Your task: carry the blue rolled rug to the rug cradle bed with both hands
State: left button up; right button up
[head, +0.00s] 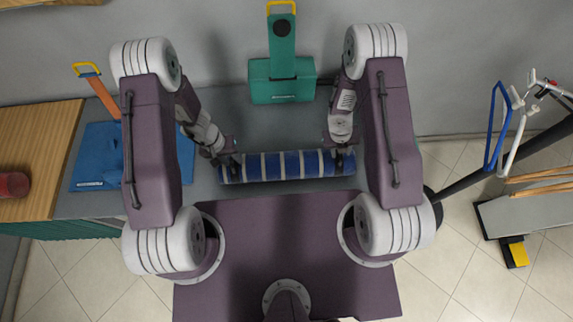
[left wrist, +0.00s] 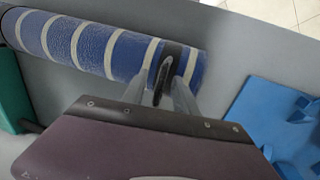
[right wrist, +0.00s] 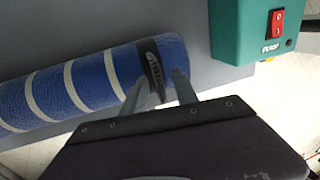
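The blue rolled rug (head: 290,166) has pale stripes and a black strap with a handle near each end. It lies level along the front of the grey counter, or just above it; I cannot tell which. My left gripper (head: 231,163) is at its left end, its fingers closed around the black handle, as the left wrist view (left wrist: 165,82) shows. My right gripper (head: 340,152) is at the right end, its fingers around the other handle in the right wrist view (right wrist: 160,84). I cannot identify the rug cradle bed for certain.
A blue slab with raised blocks (head: 95,160) lies on the counter at left, beside a wooden top (head: 38,150). A green machine (head: 283,80) with a red switch stands behind the rug. A rack with blue and white hangers (head: 497,130) stands at right. Tiled floor is open between.

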pick_arm(q)
grip_shut()
pick_arm(e)
grip_shut()
dwell(0.9)
